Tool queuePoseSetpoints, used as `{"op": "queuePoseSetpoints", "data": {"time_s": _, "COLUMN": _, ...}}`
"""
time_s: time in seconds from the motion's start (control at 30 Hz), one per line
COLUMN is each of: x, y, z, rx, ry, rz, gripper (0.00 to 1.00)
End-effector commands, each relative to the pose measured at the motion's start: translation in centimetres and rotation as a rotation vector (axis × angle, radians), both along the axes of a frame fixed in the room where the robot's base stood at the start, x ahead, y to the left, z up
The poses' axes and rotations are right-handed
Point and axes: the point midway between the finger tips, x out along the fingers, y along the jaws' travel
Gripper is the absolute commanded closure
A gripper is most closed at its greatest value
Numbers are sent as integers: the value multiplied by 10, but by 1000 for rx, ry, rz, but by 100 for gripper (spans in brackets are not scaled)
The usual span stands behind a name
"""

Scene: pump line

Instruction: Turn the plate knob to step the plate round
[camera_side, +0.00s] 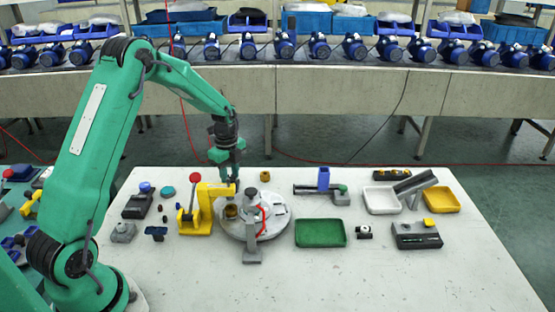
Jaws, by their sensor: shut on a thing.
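The round grey plate (236,229) lies flat on the white table. A grey upright post with a knob-like top (251,194) stands near its middle. A brown ring-shaped part (231,211) sits at the plate's left side. My gripper (232,181) points down at the plate's back left, beside the yellow press (202,206), and is left of and apart from the post top. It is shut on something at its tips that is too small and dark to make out. A red curved piece (263,219) is at the plate's right.
A grey bracket (252,250) stands at the plate's front. A green tray (320,233) lies to the right, with a blue block fixture (323,180) behind it. White (381,200) and yellow (441,199) trays are farther right. The front of the table is clear.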

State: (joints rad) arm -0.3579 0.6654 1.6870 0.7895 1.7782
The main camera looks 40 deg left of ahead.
Motion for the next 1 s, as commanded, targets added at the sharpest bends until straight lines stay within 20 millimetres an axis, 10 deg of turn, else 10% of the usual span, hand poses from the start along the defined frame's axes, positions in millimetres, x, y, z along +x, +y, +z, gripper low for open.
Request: {"op": "queuePoseSetpoints", "data": {"time_s": 1.0, "x": 0, "y": 0, "z": 1, "rx": 0, "ry": -1, "rz": 928, "gripper": 91}}
